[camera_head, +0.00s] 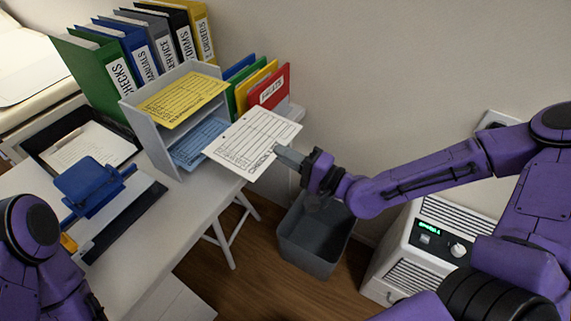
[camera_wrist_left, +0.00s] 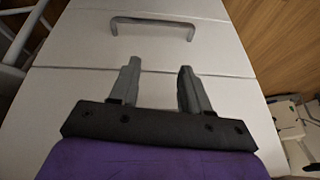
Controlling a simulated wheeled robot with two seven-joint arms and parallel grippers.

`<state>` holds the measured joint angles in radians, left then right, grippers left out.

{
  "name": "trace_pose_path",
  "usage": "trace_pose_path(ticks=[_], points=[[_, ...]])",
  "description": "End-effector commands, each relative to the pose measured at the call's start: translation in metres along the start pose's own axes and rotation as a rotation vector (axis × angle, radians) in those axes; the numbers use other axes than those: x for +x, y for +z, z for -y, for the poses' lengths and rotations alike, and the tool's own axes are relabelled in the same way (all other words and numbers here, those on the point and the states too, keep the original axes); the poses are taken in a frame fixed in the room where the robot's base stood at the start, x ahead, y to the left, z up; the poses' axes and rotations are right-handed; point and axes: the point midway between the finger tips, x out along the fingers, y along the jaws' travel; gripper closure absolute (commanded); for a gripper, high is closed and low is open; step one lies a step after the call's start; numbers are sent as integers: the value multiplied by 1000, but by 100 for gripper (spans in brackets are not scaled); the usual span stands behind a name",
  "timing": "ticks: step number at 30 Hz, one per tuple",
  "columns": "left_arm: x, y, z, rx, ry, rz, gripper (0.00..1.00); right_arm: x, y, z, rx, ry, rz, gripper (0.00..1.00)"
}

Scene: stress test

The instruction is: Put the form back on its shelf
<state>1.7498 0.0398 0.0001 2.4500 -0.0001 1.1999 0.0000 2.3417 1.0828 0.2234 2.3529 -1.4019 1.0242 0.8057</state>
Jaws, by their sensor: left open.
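A white printed form (camera_head: 250,138) is held flat in the air by my right gripper (camera_head: 290,156), which is shut on its near right edge. The form is in front of the grey tiered shelf (camera_head: 150,137), beside its right side and above the table's edge. A yellow form (camera_head: 178,99) lies on the shelf's top tier and a blue form (camera_head: 198,143) lies on a lower tier. The form covers part of the shelf's right side. My left gripper (camera_wrist_left: 158,88) is open and empty in the left wrist view, in front of a white drawer front.
Binders (camera_head: 120,62) stand behind the shelf, and coloured folders (camera_head: 262,88) stand to its right. A blue hole punch (camera_head: 92,185) and a black tray (camera_head: 45,150) are on the table. A grey bin (camera_head: 312,240) and a white machine (camera_head: 425,245) stand on the floor. A drawer handle (camera_wrist_left: 152,22) shows.

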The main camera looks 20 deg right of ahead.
Motion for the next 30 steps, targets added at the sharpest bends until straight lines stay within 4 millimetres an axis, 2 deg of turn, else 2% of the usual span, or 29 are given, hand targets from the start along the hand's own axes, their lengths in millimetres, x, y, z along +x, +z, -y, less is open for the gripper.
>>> trace_pose_path(ticks=[5, 10, 18, 30], points=[[8, 3, -1, 0, 0, 0, 53, 2, 4, -7, -2, -19, 28, 100], [21, 9, -2, 0, 0, 0, 53, 18, 5, -11, -2, -19, 28, 100], [28, 12, -2, 0, 0, 0, 53, 35, 5, -10, -1, -19, 26, 100], [28, 11, -2, 0, 0, 0, 53, 36, 6, -9, -1, -19, 25, 100]])
